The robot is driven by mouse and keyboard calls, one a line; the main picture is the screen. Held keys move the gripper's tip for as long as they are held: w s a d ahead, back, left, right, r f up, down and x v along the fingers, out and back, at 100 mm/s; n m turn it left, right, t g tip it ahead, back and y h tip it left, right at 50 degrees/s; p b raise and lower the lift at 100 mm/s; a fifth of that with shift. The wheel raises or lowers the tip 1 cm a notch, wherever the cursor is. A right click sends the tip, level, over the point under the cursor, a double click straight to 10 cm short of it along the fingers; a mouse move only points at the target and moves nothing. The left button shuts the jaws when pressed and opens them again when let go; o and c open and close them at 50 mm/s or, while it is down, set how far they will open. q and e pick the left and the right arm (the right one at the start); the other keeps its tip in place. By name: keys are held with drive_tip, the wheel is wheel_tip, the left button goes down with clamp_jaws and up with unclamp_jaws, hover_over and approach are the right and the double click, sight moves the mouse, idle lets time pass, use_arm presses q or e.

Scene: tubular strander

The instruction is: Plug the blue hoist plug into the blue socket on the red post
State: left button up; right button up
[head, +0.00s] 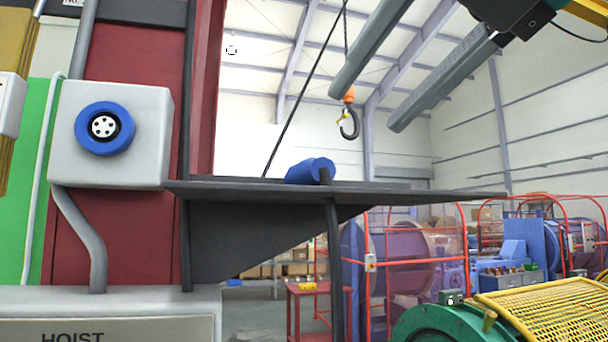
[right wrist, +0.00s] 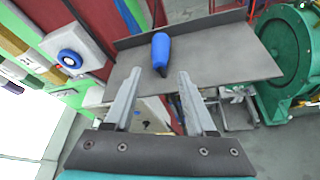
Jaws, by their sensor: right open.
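The blue plug (head: 309,171) lies on its side on a dark shelf (head: 420,193). A dark cable (head: 334,250) leaves its right end and hangs over the shelf's front edge. The blue socket (head: 104,128), a ring around a white face with several dark holes, is on a pale box on the red post (head: 115,225), left of the shelf. My right gripper (head: 365,112) is open and empty, above and right of the plug. In the right wrist view, the plug (right wrist: 161,48) shows beyond and between its fingertips (right wrist: 159,74), not gripped. My left gripper is not in view.
The shelf (right wrist: 232,62) has a raised back lip and bare room right of the plug. A hoist hook (head: 349,124) hangs in the background. A green machine (head: 435,325) with a yellow mesh guard stands lower right. A grey conduit (head: 90,235) runs below the socket box.

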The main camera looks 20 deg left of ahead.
sight(327, 154)
drive_tip(key=x, duration=0.6)
drive_tip(key=shift+a+p, duration=0.1)
drive_tip(key=shift+p, duration=0.3)
drive_tip(key=shift+w+a+f, duration=0.15)
drive_tip(key=shift+w+a, duration=0.1)
drive_tip(key=shift+w, duration=0.1)
drive_tip(key=p+x, duration=0.1)
drive_tip(key=x, duration=0.4)
drive_tip(key=shift+d+p, duration=0.1)
drive_tip(key=shift+p, duration=0.3)
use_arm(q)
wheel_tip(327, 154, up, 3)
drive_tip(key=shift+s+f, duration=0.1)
use_arm(e)
clamp_jaws()
